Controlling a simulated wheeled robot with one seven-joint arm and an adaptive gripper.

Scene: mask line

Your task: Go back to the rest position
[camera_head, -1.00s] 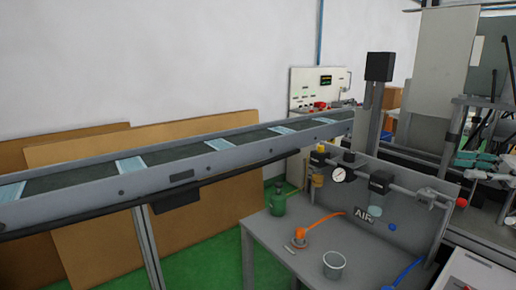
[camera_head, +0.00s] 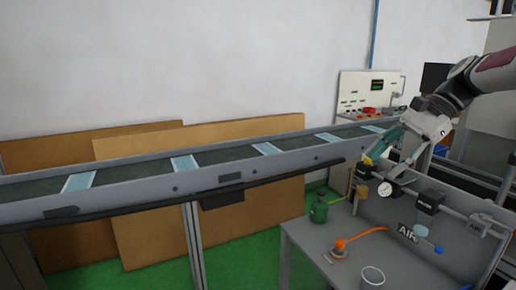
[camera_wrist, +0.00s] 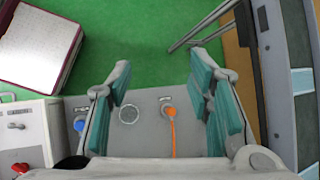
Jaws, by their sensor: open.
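My gripper (camera_head: 388,158) is in the upper right of the head view, at the end of my arm. Its teal fingers point down and left, in front of or above the air panel's yellow fitting; the exact gap cannot be told. In the wrist view my gripper (camera_wrist: 158,78) shows its two teal fingers spread wide apart with nothing between them. Below them lie the grey bench (camera_wrist: 145,138), a round cup (camera_wrist: 129,114) and an orange hose (camera_wrist: 171,122).
The conveyor (camera_head: 130,187) carries several blue-and-white masks across the left and middle. The bench holds a green bottle (camera_head: 319,209), a white cup (camera_head: 372,277) and the air panel with a gauge (camera_head: 384,189). The wrist view shows a red-edged white box (camera_wrist: 38,45) and green floor (camera_wrist: 130,30).

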